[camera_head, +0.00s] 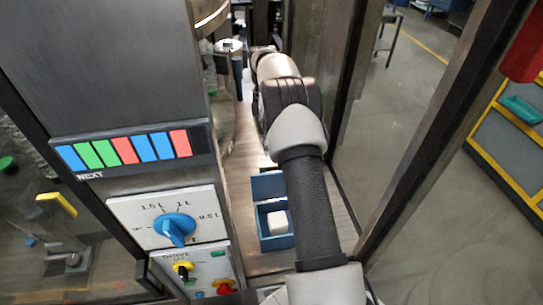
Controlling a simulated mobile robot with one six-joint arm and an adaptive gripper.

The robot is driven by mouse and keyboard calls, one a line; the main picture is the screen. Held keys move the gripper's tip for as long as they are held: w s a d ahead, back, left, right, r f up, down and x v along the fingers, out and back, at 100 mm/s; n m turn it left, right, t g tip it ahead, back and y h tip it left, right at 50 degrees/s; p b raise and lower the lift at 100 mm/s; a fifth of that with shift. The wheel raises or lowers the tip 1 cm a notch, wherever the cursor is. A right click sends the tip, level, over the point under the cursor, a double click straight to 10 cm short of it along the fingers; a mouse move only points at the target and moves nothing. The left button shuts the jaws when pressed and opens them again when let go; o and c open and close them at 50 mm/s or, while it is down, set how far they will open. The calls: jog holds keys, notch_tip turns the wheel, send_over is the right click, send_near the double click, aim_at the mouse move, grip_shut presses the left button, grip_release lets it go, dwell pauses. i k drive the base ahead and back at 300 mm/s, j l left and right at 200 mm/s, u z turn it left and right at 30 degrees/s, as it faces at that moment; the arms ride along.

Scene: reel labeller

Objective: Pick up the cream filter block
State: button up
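A small cream block (278,222), which I take to be the filter block, lies inside an open blue box (261,233) on the narrow bench. The block's top and front show, and it sits toward the box's right side. My arm reaches past the box on its right and stretches away to the far end of the bench. The far end of my arm is small, among dark and silver parts at the top. I cannot make out my gripper's fingers there or anything between them. My gripper is well away from the block.
The bench (239,169) is a narrow strip between the machine panel on the left and a dark frame post (435,140) on the right. Open floor lies beyond the post.

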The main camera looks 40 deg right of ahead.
aim_at(277, 222)
jog(key=k+j, duration=0.65)
jog(key=k, duration=0.25)
